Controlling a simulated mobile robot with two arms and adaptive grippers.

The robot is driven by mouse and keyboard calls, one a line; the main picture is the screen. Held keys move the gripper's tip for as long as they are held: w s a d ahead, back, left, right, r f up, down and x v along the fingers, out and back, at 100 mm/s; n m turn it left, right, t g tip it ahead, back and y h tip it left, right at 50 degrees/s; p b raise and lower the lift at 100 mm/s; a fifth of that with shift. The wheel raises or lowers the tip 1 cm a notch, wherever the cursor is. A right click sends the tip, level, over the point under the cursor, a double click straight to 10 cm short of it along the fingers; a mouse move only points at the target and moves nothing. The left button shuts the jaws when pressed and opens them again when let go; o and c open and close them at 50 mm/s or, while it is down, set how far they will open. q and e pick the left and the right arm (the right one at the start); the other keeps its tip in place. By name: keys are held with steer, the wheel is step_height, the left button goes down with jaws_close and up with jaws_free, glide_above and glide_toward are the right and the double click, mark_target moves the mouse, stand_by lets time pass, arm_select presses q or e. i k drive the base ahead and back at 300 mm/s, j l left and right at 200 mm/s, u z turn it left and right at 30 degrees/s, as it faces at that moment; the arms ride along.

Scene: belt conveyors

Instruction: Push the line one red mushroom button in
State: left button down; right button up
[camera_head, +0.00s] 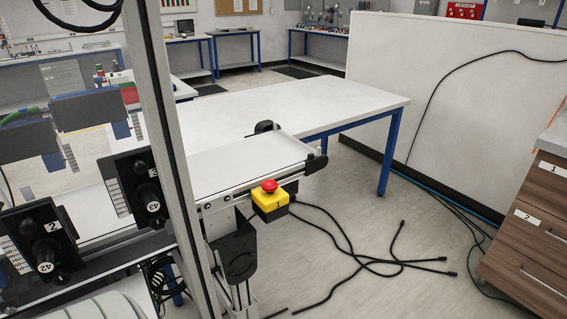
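A red mushroom button (269,186) sits on top of a yellow box (268,201) with a dark base, marked 1. The box is fixed at the side of a belt conveyor (245,160), close to its near right end. The button stands up from the box, and nothing touches it. Neither of my grippers shows in the head view, so I cannot see where they are or what they hold.
An upright metal post (165,120) stands left of the button. Black control boxes with knobs, one marked 2 (40,245), are at the left. A white table (320,103) stands behind. Black cables (385,262) lie on the floor. A drawer cabinet (530,235) is at the right.

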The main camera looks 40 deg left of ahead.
mark_target(269, 183)
steer(key=i+u, duration=0.25)
steer(key=u, duration=0.2)
steer(key=i+l+u, duration=0.25)
steer(key=u, duration=0.15)
steer(key=i+l+u, duration=0.2)
steer(key=u, duration=0.25)
steer(key=i+l+u, duration=0.2)
steer(key=l+u, duration=0.25)
steer(key=i+l+u, duration=0.1)
steer(key=l+u, duration=0.2)
steer(key=i+l+u, duration=0.1)
steer(key=l+u, duration=0.5)
steer(key=l, duration=0.15)
